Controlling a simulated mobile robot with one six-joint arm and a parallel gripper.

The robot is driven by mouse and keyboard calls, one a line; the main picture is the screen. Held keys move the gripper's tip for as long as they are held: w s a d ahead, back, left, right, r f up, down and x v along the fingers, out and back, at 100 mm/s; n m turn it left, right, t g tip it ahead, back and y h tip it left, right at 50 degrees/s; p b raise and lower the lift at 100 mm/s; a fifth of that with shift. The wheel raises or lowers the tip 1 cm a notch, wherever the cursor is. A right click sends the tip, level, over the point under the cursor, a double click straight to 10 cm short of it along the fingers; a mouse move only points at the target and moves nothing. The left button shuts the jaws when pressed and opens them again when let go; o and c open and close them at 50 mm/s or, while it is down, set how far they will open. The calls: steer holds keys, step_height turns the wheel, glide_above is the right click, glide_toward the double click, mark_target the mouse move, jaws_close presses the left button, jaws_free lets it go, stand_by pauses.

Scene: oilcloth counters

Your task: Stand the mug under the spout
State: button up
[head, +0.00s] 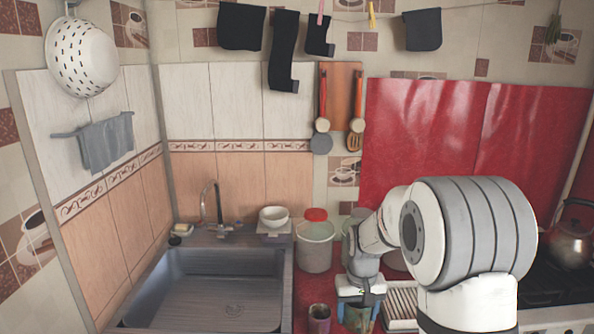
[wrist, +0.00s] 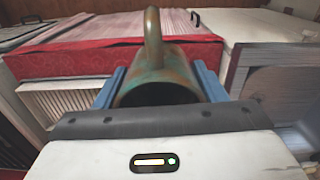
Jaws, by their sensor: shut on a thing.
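My gripper (head: 360,298) is low over the red counter, to the right of the sink. In the wrist view its blue fingers (wrist: 160,82) are shut on both sides of a mottled green-brown mug (wrist: 172,62). The mug's handle points up in that picture and its dark mouth faces the camera. In the head view the mug (head: 357,319) shows only partly below the fingers. The metal tap with its curved spout (head: 211,190) stands at the back of the grey sink (head: 288,290), left of my gripper and apart from the mug.
A dark cup (head: 319,318) stands close left of the mug. A red-lidded tub (head: 315,245) is behind it. A white bowl (head: 274,216) sits by the tap. A white rack (head: 402,305) is right of my gripper. The sink basin looks empty. A kettle (head: 572,240) is far right.

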mark_target(355, 325)
steer(key=f, duration=0.5)
steer(key=shift+w, duration=0.3)
step_height(355, 325, down, 18)
steer(key=s+b, duration=0.2)
steer(key=b, duration=0.6)
steer(key=shift+r+m, duration=0.15)
steer(key=shift+m, duration=0.15)
steer(key=shift+s, duration=0.1)
